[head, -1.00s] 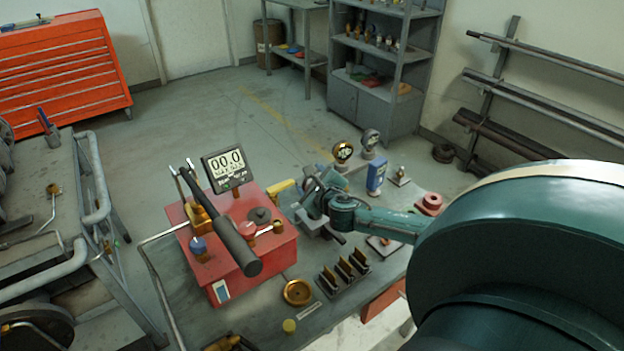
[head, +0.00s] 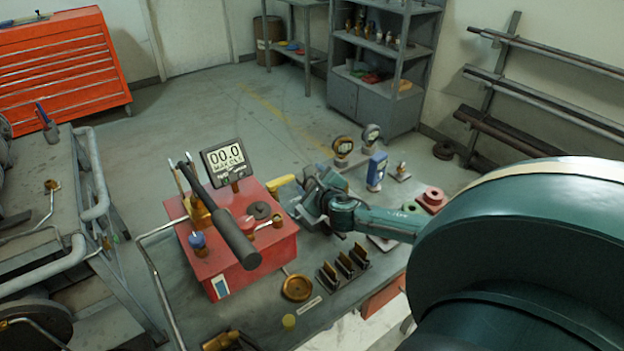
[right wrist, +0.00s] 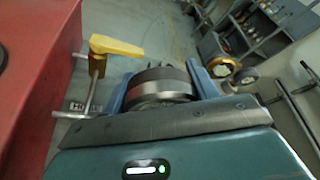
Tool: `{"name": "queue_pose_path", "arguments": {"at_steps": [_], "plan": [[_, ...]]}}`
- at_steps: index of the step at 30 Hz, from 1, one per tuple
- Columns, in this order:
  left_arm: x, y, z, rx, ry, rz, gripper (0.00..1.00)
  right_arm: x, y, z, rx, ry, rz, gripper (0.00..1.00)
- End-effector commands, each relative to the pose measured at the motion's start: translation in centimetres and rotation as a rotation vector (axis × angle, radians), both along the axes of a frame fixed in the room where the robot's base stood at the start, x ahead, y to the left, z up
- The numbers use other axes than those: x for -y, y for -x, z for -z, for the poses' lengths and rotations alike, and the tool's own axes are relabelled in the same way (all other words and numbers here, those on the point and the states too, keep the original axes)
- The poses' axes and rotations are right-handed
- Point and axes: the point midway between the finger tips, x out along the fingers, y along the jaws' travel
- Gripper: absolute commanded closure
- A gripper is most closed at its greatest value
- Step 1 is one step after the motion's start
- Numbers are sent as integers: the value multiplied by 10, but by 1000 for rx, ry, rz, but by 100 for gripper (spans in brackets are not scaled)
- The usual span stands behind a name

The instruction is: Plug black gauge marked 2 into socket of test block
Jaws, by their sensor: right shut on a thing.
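My right gripper (head: 316,190) is over the table beside the red box's right side, by the yellow lever (head: 281,184). In the right wrist view, the gripper (right wrist: 166,82) is shut on a round, dark-rimmed thing that looks like the black gauge (right wrist: 160,88). Its face and any number are not visible. The yellow lever (right wrist: 116,46) on a brass fitting is left of the fingers. A grey block (head: 310,216) lies below the gripper, partly hidden by it; I cannot tell whether it is the test block. No socket shows clearly. My left gripper is not in view.
The red box (head: 255,270) carries a display (head: 225,158) and a long dark handle. Two round gauges (head: 342,146) (head: 371,134) and a blue device (head: 377,170) stand behind the gripper. A slotted black rack (head: 343,266) and brass dish (head: 296,288) are in front.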

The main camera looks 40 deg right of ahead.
Motion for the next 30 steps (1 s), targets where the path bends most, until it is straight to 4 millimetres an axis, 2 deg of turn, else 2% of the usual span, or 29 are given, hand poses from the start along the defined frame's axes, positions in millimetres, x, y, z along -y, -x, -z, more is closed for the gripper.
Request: {"name": "queue_pose_path", "arguments": {"at_steps": [22, 23, 30], "plan": [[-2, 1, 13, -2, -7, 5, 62, 0, 0, 19, 2, 1, -1, 69], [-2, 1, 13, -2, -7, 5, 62, 0, 0, 19, 2, 1, -1, 41], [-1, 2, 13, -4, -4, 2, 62, 0, 0, 18, 1, 0, -1, 21]]}}
